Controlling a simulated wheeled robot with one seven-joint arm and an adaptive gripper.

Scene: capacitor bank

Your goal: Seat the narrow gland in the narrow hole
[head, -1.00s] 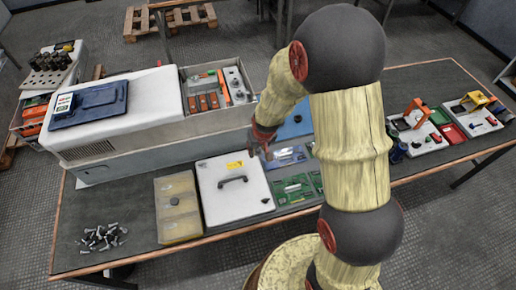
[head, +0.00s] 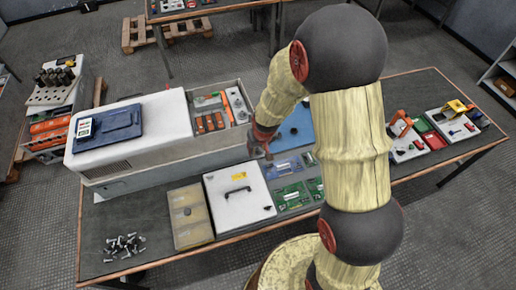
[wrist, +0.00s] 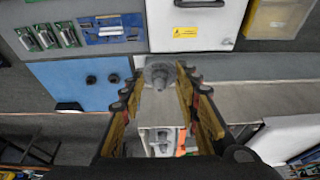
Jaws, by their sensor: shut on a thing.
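My gripper (head: 259,149) is over the work table, beside the front wall of the long grey cabinet. In the wrist view my gripper (wrist: 159,80) is shut on a small grey round part (wrist: 160,71), which looks like the gland and sits between the fingertips. In the head view it is too small to make out. A blue panel (head: 297,128) lies on the table to the right of the gripper. In the wrist view the blue panel (wrist: 75,90) shows two dark round spots and a dark handle. I cannot tell whether the spots are holes or which is narrow.
The grey cabinet (head: 160,170), with an open bay of orange parts (head: 208,122), stands behind. A white panel with a handle (head: 238,200), a yellowish box (head: 188,222) and green boards (head: 292,196) line the front. Loose bolts (head: 123,246) lie left.

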